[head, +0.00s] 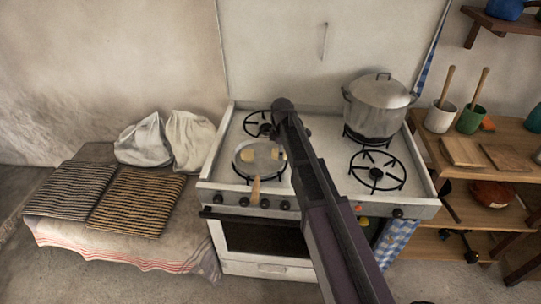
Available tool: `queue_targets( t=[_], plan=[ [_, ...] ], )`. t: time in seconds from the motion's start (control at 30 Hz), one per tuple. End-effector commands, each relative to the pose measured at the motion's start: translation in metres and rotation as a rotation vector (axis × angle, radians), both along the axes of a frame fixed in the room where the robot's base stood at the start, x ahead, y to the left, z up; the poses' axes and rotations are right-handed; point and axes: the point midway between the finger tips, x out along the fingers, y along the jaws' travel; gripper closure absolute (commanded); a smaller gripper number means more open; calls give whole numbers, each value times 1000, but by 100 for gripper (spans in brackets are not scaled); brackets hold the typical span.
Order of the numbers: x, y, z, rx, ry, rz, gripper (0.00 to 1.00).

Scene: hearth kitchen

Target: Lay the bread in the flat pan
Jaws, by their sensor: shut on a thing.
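The flat pan (263,170) sits on the front left burner of the white stove, its wooden handle (255,190) pointing to the front. A small tan piece, which looks like bread (247,155), lies in the left part of the pan. A second small tan patch (275,154) shows at the pan's right side, close to my arm; I cannot tell whether it rests in the pan or is held. My dark arm crosses the stove from the lower right and covers the area right of the pan.
A large lidded pot (378,108) stands on the back right burner. The front right burner (377,171) is empty. Left are two striped mats (137,203) and white sacks (188,137) on a cloth-covered bench. Right, a wooden shelf holds cups (470,119) and boards (464,152).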

Motion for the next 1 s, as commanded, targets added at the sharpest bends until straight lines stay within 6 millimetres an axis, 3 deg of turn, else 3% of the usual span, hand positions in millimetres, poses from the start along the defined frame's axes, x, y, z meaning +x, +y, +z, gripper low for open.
queue_targets(
  t=[0.1,0.3,0.77,0.93,1.0],
  plan=[
    [12,21,-3,0,0,2,48],
    [20,39,-4,0,0,1,48],
    [21,43,-4,0,0,1,48],
    [28,55,-6,0,0,2,48],
    [26,53,-15,0,0,1,48]
  ],
)
